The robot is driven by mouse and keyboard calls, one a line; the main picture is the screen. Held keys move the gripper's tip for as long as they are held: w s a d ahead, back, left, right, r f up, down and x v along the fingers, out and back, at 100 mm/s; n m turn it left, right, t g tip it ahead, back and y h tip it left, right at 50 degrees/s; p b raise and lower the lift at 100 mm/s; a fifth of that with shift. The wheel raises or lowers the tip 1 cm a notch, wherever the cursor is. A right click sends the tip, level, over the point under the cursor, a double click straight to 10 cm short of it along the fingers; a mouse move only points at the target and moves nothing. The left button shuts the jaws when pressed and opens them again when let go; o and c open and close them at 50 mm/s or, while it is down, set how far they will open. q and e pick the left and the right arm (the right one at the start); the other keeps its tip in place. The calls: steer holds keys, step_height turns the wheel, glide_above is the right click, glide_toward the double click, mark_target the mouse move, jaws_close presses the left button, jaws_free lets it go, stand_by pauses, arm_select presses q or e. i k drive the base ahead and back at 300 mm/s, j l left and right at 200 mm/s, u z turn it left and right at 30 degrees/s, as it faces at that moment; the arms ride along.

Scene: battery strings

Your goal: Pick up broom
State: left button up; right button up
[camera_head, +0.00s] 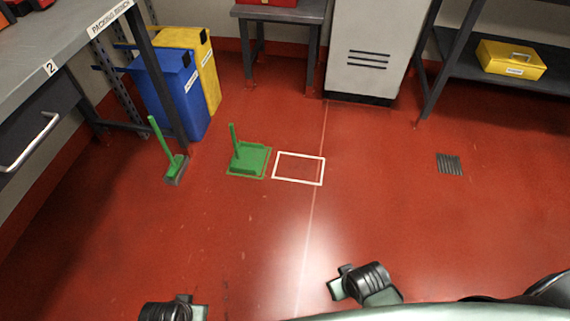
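The broom (167,147) has a green handle and a green head with grey bristles. It stands on the red floor at the left, its handle leaning up and to the left, close to the workbench leg. My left gripper (178,310) is at the bottom edge, partly cut off, well apart from the broom. My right gripper (347,284) is at the bottom centre, far from the broom. Neither appears to touch anything. Their fingers are too small and too hidden to tell whether they are open or shut.
A green dustpan (250,160) stands right of the broom, beside a white floor outline (299,182). Blue (181,96) and yellow (200,62) bins stand behind the broom. The workbench (40,62) overhangs at left. A floor drain (449,164) lies right. The middle floor is clear.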

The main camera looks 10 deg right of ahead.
mark_target(173, 172)
steer(key=i, duration=1.05)
